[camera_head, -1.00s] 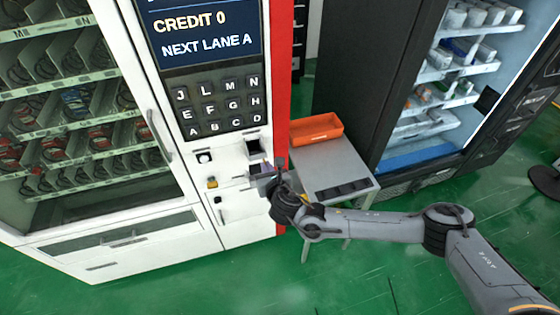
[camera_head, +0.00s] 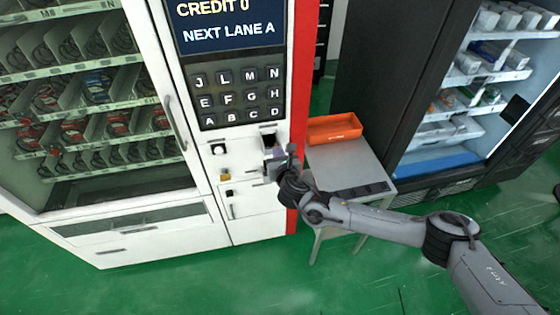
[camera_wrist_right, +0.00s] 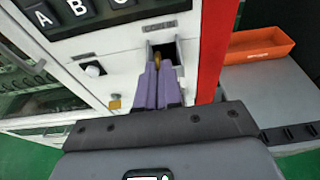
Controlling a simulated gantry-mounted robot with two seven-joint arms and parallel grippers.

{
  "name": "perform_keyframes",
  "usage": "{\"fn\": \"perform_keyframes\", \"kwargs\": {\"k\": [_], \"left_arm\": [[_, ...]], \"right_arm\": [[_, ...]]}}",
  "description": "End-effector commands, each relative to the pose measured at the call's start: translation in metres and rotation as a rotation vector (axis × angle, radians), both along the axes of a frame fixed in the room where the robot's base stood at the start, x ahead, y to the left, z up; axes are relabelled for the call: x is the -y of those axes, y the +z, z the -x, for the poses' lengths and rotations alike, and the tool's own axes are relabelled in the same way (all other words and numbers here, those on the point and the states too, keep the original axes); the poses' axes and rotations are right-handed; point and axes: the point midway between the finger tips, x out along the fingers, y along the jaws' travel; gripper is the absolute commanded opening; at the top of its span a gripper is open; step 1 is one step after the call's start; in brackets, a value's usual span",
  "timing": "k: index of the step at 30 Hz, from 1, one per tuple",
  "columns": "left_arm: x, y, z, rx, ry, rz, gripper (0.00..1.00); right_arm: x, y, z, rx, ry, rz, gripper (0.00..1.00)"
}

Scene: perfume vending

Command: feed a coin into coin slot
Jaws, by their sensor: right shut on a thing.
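The white vending machine shows a dark coin slot opening (camera_head: 268,141) below the keypad; it also shows in the right wrist view (camera_wrist_right: 164,47). My right gripper (camera_head: 272,157) is right at the machine's front, just below and before this opening. In the right wrist view its two purple fingers (camera_wrist_right: 157,72) are shut on a small gold-brown coin (camera_wrist_right: 157,59) at their tips. The coin is in front of the dark opening; I cannot tell whether it is inside. The screen (camera_head: 229,22) reads CREDIT 0 and NEXT LANE A. My left gripper does not show.
A keypad (camera_head: 241,96) is above the slot. A round button (camera_head: 219,149) and a yellow part (camera_head: 224,175) are left of it. An orange bin (camera_head: 334,128) stands on a grey side table (camera_head: 350,165) at the right. A dark second machine (camera_head: 385,80) is beyond.

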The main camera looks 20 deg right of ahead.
Motion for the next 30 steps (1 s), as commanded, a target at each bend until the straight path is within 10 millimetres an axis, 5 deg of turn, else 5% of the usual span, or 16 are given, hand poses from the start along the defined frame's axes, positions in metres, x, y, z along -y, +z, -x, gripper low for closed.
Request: {"fn": "perform_keyframes", "kwargs": {"k": [18, 30], "left_arm": [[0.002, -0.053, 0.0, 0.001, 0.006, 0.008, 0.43], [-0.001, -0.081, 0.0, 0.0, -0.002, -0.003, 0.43]], "right_arm": [[0.009, -0.025, -0.057, 0.0, -0.001, 0.001, 0.0], [0.012, -0.042, -0.075, 0.0, 0.0, 0.0, 0.0]]}}
